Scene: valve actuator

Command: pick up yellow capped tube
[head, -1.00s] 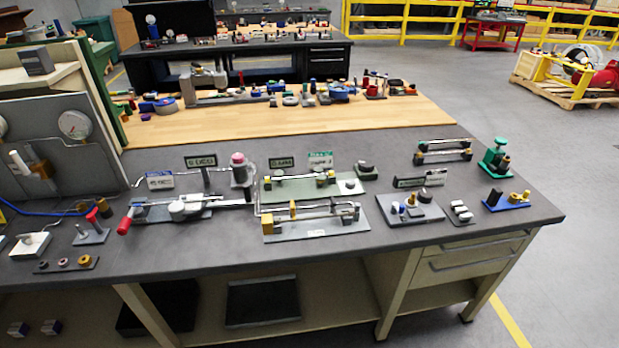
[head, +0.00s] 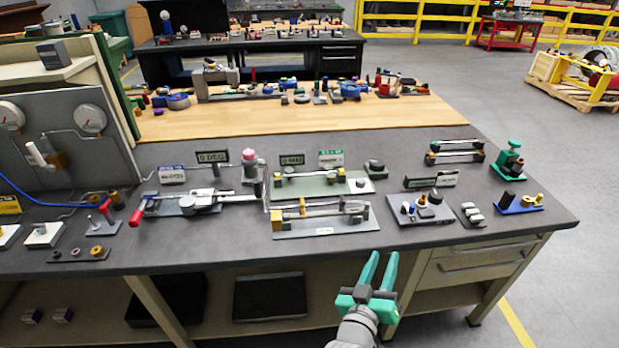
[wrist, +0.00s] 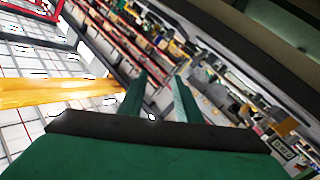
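My gripper (head: 382,257) has two teal fingers. It is open and empty, low in front of the bench's front edge in the head view. Its spread fingers also show in the wrist view (wrist: 158,80). A thin tube with yellowish fittings (head: 322,211) lies across a grey plate (head: 330,230) on the bench, up and left of my gripper. Another thin tube with yellow ends (head: 311,178) lies across a green plate (head: 325,189) behind it. I cannot tell which one is the yellow capped tube. Neither tube is touched by my gripper.
The dark bench top (head: 215,254) holds several fixtures. A red-handled clamp (head: 190,203) is at left, a grey block with small parts (head: 425,210) at right, and a green press (head: 510,160) at far right. Bare bench top lies along the front edge.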

